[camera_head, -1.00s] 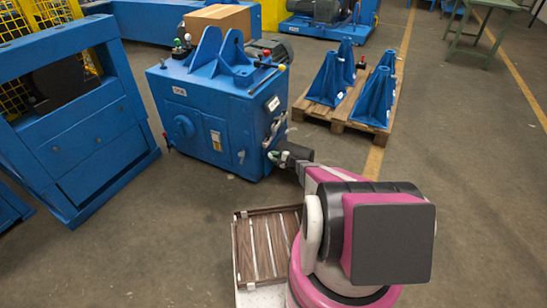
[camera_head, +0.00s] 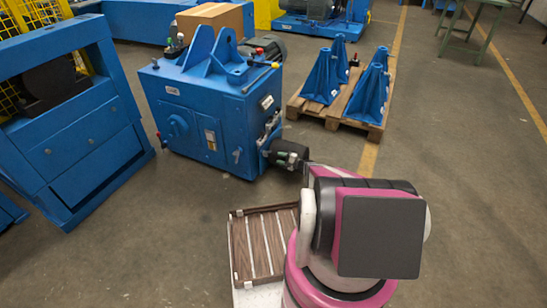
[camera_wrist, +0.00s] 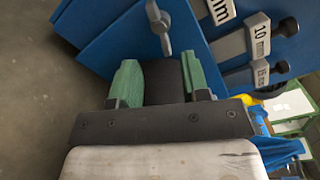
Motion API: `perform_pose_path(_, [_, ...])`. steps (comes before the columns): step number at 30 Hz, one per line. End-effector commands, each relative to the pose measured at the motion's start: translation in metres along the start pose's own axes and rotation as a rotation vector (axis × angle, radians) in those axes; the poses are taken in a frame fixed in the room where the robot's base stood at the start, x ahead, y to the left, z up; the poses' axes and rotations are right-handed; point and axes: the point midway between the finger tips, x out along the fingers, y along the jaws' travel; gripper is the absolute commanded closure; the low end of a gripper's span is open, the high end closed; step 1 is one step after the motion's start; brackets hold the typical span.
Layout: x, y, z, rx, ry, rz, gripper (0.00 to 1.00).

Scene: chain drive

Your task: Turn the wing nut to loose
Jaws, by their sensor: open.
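In the wrist view, a grey metal piece with two arms and a round middle, which looks like the wing nut (camera_wrist: 161,27), stands out from a blue face near the top centre. My gripper (camera_wrist: 162,82), with two green fingers, is open. Its fingers point toward the wing nut, which is just beyond the gap between them and a little above. Nothing shows between the fingers except a dark part. In the head view, my gripper (camera_head: 277,156) is at the right side of the blue machine box (camera_head: 205,110); the wing nut cannot be made out there.
In the wrist view, grey labelled tabs, one marked 10 mm (camera_wrist: 247,38), and black knobs (camera_wrist: 288,27) sit right of the wing nut. In the head view, a pallet (camera_head: 362,126) with blue stands is behind right, and a slatted crate (camera_head: 257,244) is beside my base.

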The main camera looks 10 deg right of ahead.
Motion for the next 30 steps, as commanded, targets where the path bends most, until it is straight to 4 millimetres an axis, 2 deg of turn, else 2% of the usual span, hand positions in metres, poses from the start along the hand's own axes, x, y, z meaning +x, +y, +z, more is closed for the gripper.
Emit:
perform_pose_path(3, [-0.015,0.0,0.0,0.0,0.001,-0.001,0.58])
perform_pose_path(7, [-0.024,0.0,0.0,0.0,0.0,0.0,0.58])
perform_pose_path(23, [-0.025,0.0,0.001,0.0,-0.001,0.001,0.58])
perform_pose_path(26, [-0.023,-0.004,0.009,-0.007,-0.012,0.021,0.58])
perform_pose_path(29, [-0.017,-0.015,0.033,-0.026,-0.043,0.083,0.58])
perform_pose_path(30, [-0.013,-0.021,0.047,-0.039,-0.061,0.12,0.58])
